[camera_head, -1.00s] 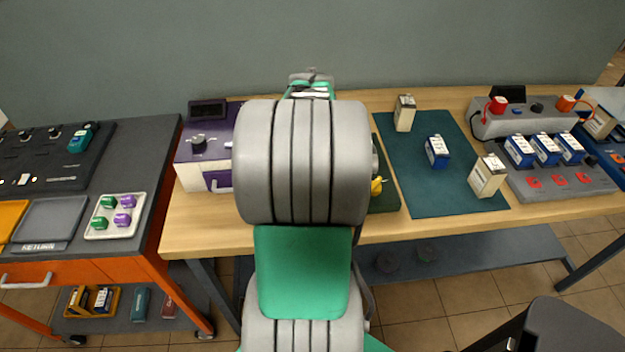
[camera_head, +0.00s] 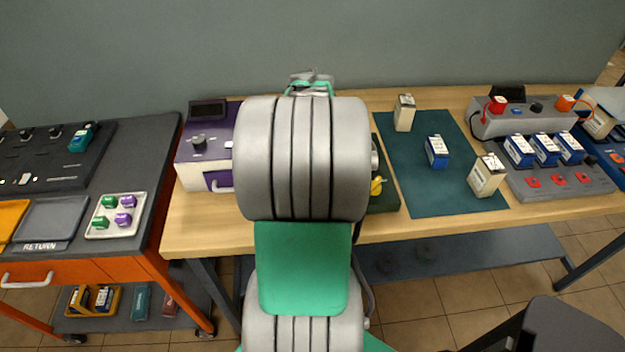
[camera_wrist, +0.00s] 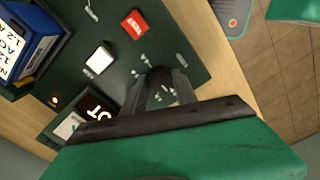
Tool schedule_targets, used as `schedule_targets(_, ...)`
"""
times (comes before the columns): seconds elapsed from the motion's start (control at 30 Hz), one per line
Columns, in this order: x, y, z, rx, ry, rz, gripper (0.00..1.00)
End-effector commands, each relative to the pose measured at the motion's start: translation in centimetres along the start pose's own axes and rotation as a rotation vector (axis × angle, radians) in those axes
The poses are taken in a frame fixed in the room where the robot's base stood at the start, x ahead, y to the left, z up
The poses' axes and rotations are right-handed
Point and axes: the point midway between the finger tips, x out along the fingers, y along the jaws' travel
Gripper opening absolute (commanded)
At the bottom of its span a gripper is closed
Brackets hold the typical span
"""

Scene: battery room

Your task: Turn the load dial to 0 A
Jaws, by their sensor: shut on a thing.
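The load dial (camera_wrist: 161,97) is a dark round knob on a dark green panel (camera_wrist: 195,62) in the wrist view, with pale marks around it. My gripper (camera_wrist: 163,82) is shut on the dial, with one finger on either side of it. The fingers hide part of the dial, and I cannot tell which mark it points to. A small dark display (camera_wrist: 97,112) with pale digits, partly hidden, sits left of the gripper. In the head view my arm hides the dial and most of the panel (camera_head: 385,200).
In the wrist view, a blue battery (camera_wrist: 28,42), a white square (camera_wrist: 99,59) and a red block (camera_wrist: 134,24) are near the dial. In the head view, a purple device (camera_head: 190,150) stands left of my arm. A teal mat (camera_head: 430,190) with batteries lies to the right.

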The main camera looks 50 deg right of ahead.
Motion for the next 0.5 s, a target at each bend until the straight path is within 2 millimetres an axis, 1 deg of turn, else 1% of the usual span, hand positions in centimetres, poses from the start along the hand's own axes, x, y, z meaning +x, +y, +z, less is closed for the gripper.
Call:
schedule_targets(0.2,-0.12,0.10,-0.10,-0.061,0.002,0.004,0.00)
schedule_targets(0.5,-0.13,0.10,-0.09,-0.075,0.002,0.004,0.00)
